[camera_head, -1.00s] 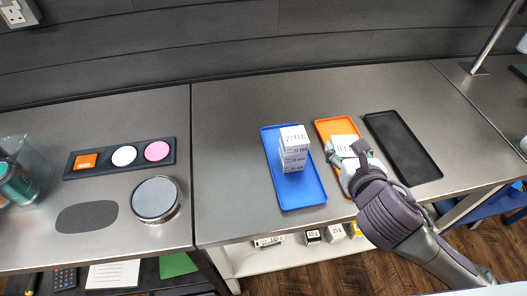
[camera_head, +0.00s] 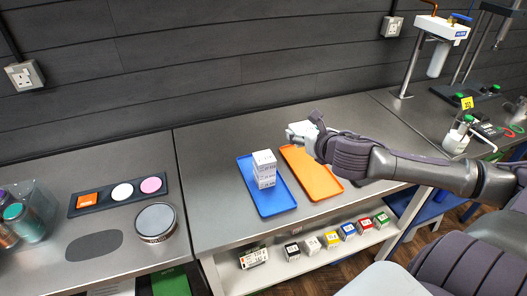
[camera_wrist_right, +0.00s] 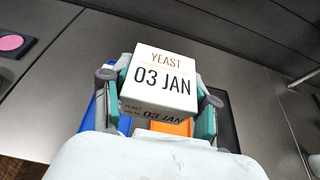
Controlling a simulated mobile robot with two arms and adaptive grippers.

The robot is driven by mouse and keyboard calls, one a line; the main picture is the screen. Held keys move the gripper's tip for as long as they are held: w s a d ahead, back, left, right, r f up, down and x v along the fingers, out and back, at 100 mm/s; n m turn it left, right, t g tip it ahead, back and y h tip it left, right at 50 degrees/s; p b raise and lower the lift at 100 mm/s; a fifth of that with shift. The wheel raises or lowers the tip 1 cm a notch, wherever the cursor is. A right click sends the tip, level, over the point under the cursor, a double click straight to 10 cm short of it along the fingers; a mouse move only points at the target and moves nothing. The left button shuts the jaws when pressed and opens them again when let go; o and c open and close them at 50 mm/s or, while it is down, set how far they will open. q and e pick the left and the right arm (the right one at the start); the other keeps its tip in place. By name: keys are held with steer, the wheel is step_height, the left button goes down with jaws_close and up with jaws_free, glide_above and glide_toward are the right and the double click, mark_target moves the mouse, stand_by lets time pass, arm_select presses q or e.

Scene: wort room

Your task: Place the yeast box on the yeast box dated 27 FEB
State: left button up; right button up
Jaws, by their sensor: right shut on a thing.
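A white yeast box (camera_wrist_right: 163,80) marked 03 JAN is in my right gripper (camera_wrist_right: 160,90), between its two fingers in the right wrist view. In the head view my right gripper (camera_head: 304,133) is above the far end of the orange tray (camera_head: 312,178), right of a stack of white yeast boxes (camera_head: 264,170); the held box is mostly hidden there. The stack stands upright on the blue tray (camera_head: 276,205). Its top label is too small to read now; a second before, the top box read 27 FEB. My left gripper is not in view.
A black holder (camera_head: 103,202) with coloured discs and a round metal-rimmed dish (camera_head: 156,222) are on the left bench. Small coloured boxes (camera_head: 330,238) line the shelf below. A tap stand (camera_head: 404,80) rises at the back right. The bench behind the trays is clear.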

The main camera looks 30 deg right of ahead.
steer(key=shift+w, duration=0.1)
steer(key=shift+w+a+f, duration=0.3)
steer(key=shift+w+a, duration=0.1)
steer(key=shift+w, duration=0.1)
steer(key=shift+w+a+f, duration=0.25)
steer(key=shift+w+a, duration=0.1)
steer(key=shift+w, duration=0.15)
steer(key=p, duration=0.3)
glide_above(264, 157)
step_height(264, 157, down, 6)
steer(key=shift+r, duration=0.2)
step_height(264, 157, down, 3)
steer(key=shift+f, duration=0.2)
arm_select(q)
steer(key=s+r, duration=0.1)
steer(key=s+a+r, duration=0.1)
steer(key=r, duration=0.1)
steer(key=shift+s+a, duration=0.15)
arm_select(e)
steer(key=shift+f, duration=0.3)
steer(key=shift+f, duration=0.15)
steer(key=o, duration=1.2)
